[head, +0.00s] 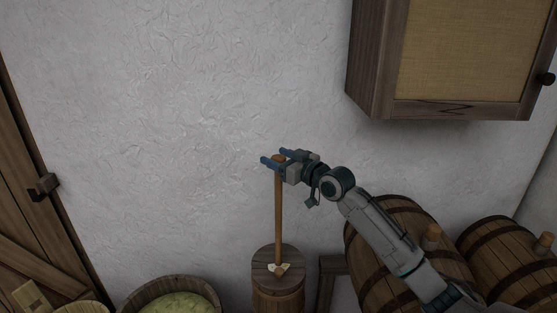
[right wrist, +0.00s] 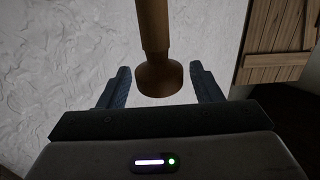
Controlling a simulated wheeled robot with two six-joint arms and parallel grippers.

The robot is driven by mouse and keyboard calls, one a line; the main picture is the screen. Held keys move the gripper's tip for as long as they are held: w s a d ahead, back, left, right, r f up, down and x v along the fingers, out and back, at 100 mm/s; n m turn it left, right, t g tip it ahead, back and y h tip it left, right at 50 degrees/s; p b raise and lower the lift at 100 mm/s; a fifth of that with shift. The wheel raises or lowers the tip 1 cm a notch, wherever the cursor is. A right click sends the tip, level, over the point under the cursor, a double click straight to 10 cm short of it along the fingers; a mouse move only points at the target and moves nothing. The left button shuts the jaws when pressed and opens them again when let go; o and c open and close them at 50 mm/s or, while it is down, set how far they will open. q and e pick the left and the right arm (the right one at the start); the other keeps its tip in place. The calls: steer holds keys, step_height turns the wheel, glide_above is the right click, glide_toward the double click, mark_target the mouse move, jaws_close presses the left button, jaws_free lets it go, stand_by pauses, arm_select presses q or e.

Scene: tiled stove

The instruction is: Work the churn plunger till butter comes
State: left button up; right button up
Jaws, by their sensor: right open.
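The churn (head: 278,294) is a wooden vessel with a round lid at the bottom middle of the head view. Its plunger rod (head: 278,220) stands upright out of the lid, with pale stuff around the rod's foot. My right gripper (head: 273,157) is at the top of the rod, open, with its blue fingers on either side of the knob. In the right wrist view the plunger's knob (right wrist: 159,79) is between the two fingers (right wrist: 160,88), with gaps on both sides. My left gripper is not in view. The inside of the churn is hidden.
A tub (head: 172,296) of greenish-yellow stuff stands left of the churn. Barrels (head: 385,222) lie to the right, behind my right arm. A wall cabinet (head: 368,75) hangs at upper right. A wooden door (head: 35,220) is at far left. The wall above the churn is bare.

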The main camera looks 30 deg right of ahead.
mark_target(281, 199)
jaws_close()
step_height(281, 199, down, 13)
steer(key=b, duration=1)
steer(key=shift+f+b, duration=0.3)
steer(key=shift+b, duration=0.15)
steer(key=shift+f, duration=0.1)
steer(key=shift+c, duration=0.6)
jaws_free()
steer(key=shift+o, duration=0.6)
